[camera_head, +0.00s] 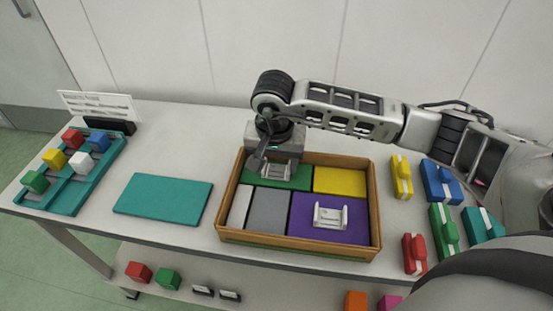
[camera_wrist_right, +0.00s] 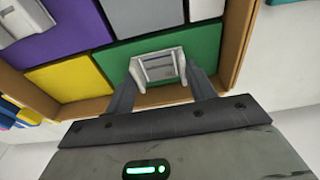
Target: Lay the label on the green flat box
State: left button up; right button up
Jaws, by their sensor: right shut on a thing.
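The green flat box (camera_head: 299,182) lies in the back left of the wooden crate (camera_head: 300,250). It also shows in the right wrist view (camera_wrist_right: 206,45). My right gripper (camera_head: 275,167) reaches down over it, shut on a pale grey-white label (camera_wrist_right: 160,68) with a raised grip. The label is over the green face, flat or nearly so; I cannot tell if it touches. The fingers and hand hide part of the green box. A similar white label (camera_head: 330,216) lies on the purple flat box (camera_head: 302,229). My left gripper is not in view.
The crate also holds yellow (camera_head: 340,181), grey (camera_head: 268,212) and white (camera_head: 238,207) flat pieces. A teal slab (camera_head: 165,199) and a teal tray (camera_head: 65,200) with coloured cubes are at left. Several coloured pieces, including a blue one (camera_head: 440,182), stand right of the crate.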

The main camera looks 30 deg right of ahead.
aim_at(275, 178)
jog(key=shift+f, duration=0.25)
jog(key=o, duration=1)
jog(key=shift+c, duration=0.2)
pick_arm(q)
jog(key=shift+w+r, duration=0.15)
pick_arm(e)
jog(key=shift+r, duration=0.1)
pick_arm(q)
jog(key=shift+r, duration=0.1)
pick_arm(e)
jog(key=shift+r, duration=0.35)
pick_arm(q)
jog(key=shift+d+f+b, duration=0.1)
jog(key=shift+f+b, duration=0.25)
jog(key=shift+b, duration=0.3)
pick_arm(e)
notch_tip(275, 178, up, 12)
jog(key=s+a, duration=0.1)
jog(key=shift+s+f, duration=0.25)
